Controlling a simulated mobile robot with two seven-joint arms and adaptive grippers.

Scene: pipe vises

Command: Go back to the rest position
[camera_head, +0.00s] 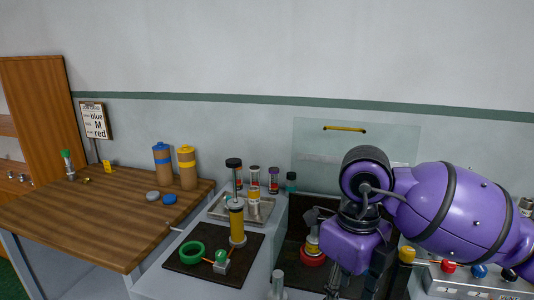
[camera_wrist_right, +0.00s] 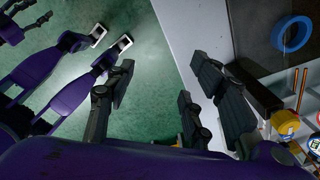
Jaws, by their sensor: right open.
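My right arm comes in from the right in the head view, with its purple links over the right part of the bench. My right gripper (camera_head: 346,284) points down near the bottom edge there, partly cut off. In the right wrist view the right gripper (camera_wrist_right: 163,78) has its dark fingers spread wide, with nothing between them. Green floor and the pale bench side show behind the fingers. I do not make out my left gripper in the head view.
A red ring vise (camera_head: 313,259) stands close left of the right gripper. A dark mat (camera_head: 190,264) holds a green ring (camera_head: 192,252) and a yellow cylinder (camera_head: 237,222). A metal tray (camera_head: 222,212) stands behind. A control panel (camera_head: 465,284) lies under the arm. The wooden table (camera_head: 80,222) is mostly clear.

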